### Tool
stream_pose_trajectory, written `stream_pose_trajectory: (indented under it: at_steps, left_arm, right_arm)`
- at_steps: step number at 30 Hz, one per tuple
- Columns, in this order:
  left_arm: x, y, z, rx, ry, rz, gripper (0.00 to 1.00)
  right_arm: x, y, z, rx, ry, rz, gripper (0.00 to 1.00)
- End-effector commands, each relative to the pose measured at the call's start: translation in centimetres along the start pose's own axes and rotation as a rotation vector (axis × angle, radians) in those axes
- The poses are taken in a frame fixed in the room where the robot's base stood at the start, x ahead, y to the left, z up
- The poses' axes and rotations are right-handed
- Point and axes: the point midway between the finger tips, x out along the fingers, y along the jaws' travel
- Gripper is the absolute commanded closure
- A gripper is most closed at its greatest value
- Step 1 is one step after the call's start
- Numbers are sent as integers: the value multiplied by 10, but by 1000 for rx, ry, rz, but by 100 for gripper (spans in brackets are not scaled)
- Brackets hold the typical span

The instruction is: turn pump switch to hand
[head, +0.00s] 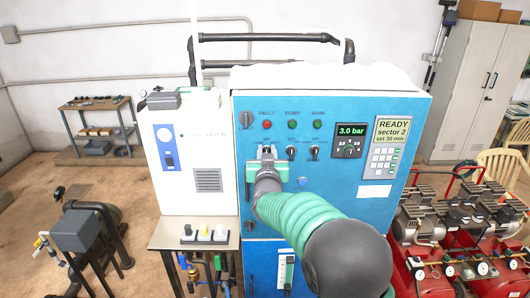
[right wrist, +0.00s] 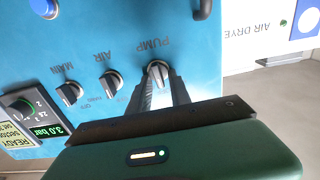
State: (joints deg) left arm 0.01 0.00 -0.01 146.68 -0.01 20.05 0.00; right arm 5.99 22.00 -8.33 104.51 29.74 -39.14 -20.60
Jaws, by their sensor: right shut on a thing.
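The pump switch (right wrist: 157,71) is a grey rotary knob on the blue control panel (head: 350,215). It shows in the right wrist view under the upside-down label PUMP. My right gripper (head: 267,153) reaches the panel from the front. In the right wrist view the fingers of this gripper (right wrist: 162,84) are shut on the knob, one on each side. In the head view the gripper hides the pump switch. The knob's exact setting is hard to read behind the fingers. My left gripper is not in view.
The air switch (right wrist: 111,82) and main switch (right wrist: 69,93) sit close beside the pump switch. A pressure display (head: 351,130) reads 3.0 bar. The white air dryer cabinet (head: 180,135) adjoins the panel at left. Red compressors (head: 460,265) stand at right.

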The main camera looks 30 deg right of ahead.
Motion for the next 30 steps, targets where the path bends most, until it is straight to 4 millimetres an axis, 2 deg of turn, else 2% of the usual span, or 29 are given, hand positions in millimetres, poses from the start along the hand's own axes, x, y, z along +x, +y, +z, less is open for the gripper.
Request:
stream_pose_trajectory:
  at_steps: [14,30]
  left_arm:
    - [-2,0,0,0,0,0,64]
    - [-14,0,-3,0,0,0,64]
  right_arm:
    - [-1,-6,-2,-79,3,-9,100]
    - [-1,-13,-2,-506,7,-9,100]
